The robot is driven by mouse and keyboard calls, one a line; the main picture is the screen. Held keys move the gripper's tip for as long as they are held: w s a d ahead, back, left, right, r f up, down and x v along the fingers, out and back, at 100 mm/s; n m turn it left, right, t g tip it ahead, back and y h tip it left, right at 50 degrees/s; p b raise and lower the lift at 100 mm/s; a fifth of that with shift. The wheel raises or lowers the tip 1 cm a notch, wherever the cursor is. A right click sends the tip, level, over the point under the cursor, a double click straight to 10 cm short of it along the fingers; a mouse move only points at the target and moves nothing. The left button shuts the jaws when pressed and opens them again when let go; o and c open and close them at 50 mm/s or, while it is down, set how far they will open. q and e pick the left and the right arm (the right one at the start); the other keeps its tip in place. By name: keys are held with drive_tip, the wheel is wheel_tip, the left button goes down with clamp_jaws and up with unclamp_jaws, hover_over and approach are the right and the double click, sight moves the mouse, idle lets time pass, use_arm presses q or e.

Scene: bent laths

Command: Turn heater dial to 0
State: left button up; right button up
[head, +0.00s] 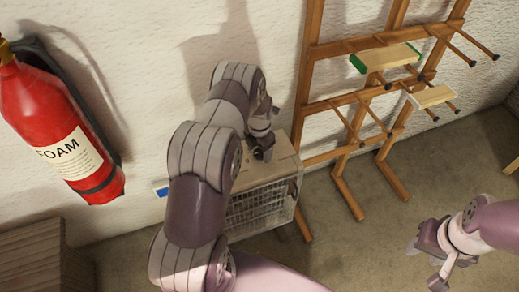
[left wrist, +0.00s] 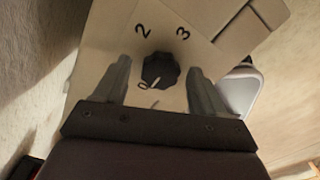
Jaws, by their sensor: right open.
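The heater (head: 262,208) is a pale box with a wire grille, standing on the floor against the wall. Its black ridged dial (left wrist: 160,70) shows in the left wrist view on a cream panel, with the numbers 2 and 3 above it. My left gripper (head: 262,152) is over the heater's top. In the wrist view the left gripper (left wrist: 160,72) is open, one finger on each side of the dial, with gaps. My right gripper (head: 438,268) is open and empty, away at the lower right.
A wooden rack (head: 345,100) with pegs stands against the wall right of the heater, holding boards. A red fire extinguisher (head: 62,130) hangs at the left. A wooden cabinet (head: 35,255) is at the lower left. Floor (head: 350,250) between heater and right gripper is clear.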

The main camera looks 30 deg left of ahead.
sight(259, 152)
use_arm(q)
drive_tip(key=shift+r, duration=0.1)
wheel_tip(259, 152, up, 12)
drive_tip(key=p, duration=0.1)
drive_tip(key=shift+r, duration=0.25)
idle(0.4)
